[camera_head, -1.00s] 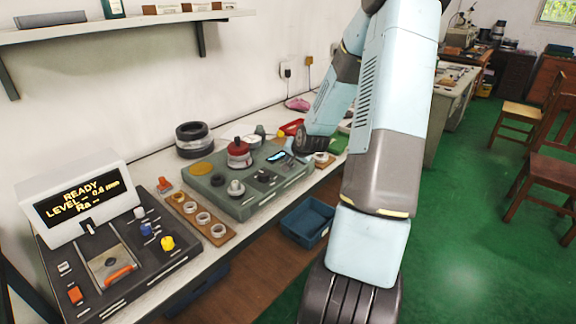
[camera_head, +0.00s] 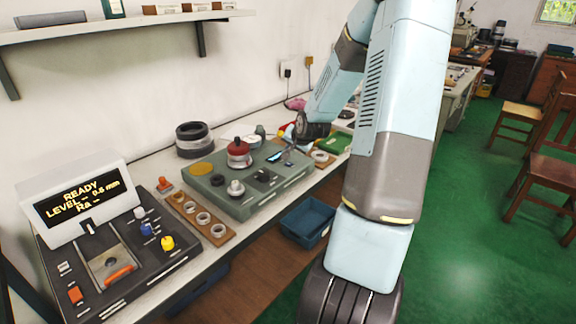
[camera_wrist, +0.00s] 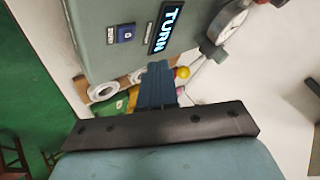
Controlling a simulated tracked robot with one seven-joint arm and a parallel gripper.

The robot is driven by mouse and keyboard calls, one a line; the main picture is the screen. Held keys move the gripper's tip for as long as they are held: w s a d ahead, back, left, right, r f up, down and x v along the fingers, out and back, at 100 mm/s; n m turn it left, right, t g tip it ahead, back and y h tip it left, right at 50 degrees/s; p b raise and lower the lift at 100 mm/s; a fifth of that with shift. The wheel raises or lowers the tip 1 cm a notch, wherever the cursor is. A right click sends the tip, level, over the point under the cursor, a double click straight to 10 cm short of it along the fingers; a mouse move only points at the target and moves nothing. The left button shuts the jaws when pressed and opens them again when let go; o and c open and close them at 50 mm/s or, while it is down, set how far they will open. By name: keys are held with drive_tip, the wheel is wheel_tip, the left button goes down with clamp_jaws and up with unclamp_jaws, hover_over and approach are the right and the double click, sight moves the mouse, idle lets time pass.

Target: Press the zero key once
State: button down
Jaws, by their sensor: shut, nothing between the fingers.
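The zero key (camera_wrist: 126,33) is a small dark blue key with a light 0 mark, on the grey-green gauge box in the wrist view. Beside it is a lit display reading TURN (camera_wrist: 166,28). In the wrist view my gripper (camera_wrist: 158,68) is shut and empty. Its tips appear just below the display and key in the picture; I cannot tell the gap. The key is not clear in the head view.
A dial gauge (camera_wrist: 230,20) is at the upper right of the wrist view. A red-capped part (camera_head: 238,153) stands on the box. A wooden strip of rings (camera_head: 190,208) and a console (camera_head: 120,265) are to the left. A blue bin (camera_head: 307,222) is below the bench edge.

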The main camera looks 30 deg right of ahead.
drive_tip(key=shift+r, duration=0.8)
